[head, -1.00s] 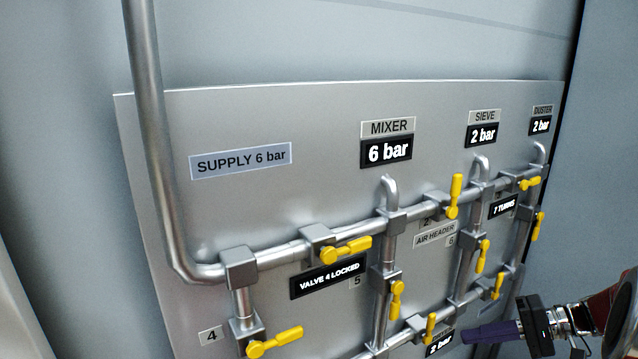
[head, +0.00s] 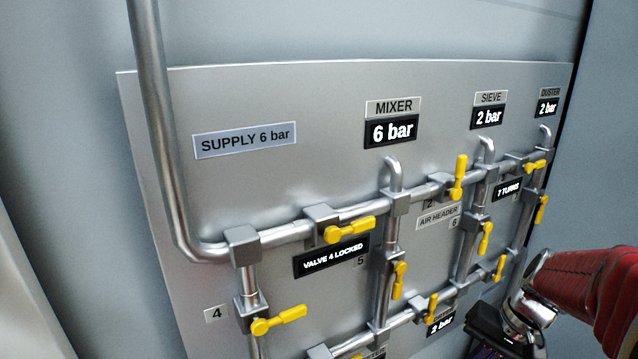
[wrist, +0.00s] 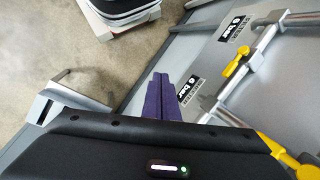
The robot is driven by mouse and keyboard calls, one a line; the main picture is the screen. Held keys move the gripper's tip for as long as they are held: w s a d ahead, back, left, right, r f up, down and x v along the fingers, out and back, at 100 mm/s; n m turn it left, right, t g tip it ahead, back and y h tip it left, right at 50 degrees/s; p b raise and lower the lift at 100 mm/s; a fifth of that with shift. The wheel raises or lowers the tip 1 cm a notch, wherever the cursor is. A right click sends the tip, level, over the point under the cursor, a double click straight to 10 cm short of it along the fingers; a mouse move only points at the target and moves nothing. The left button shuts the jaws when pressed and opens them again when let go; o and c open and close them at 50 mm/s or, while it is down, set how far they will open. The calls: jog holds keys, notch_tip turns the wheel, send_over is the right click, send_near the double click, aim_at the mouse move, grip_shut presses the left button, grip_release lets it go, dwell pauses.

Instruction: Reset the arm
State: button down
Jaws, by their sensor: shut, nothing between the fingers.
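My gripper shows in the wrist view, where its two purple fingers (wrist: 168,97) are shut together with nothing between them. They point past the lower part of the grey valve panel (head: 240,110), whose pipes and yellow handles lie at the right of that view. In the head view my red arm comes in from the right edge. My gripper's dark body is low at the bottom right, and its fingertips are not clearly visible there. I cannot tell whether the fingers touch the panel.
Yellow valve handles (head: 348,229) stand out from the pipes across the panel. Displays read MIXER 6 bar (head: 391,131), SIEVE 2 bar (head: 488,116) and VALVE 4 LOCKED (head: 331,256). In the wrist view a grey metal bracket (wrist: 62,100) stands at left, with bare floor (wrist: 50,40) beyond it.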

jog(key=s+a+r+n+t+h, duration=0.3)
jog(key=s+a+r+n+t, duration=0.2)
jog(key=s+a+r, duration=0.4)
jog(key=a+n, duration=0.1)
jog(key=a, duration=0.2)
jog(key=shift+s+r+h, duration=0.2)
jog(key=shift+r+h, duration=0.2)
dwell(3.0)
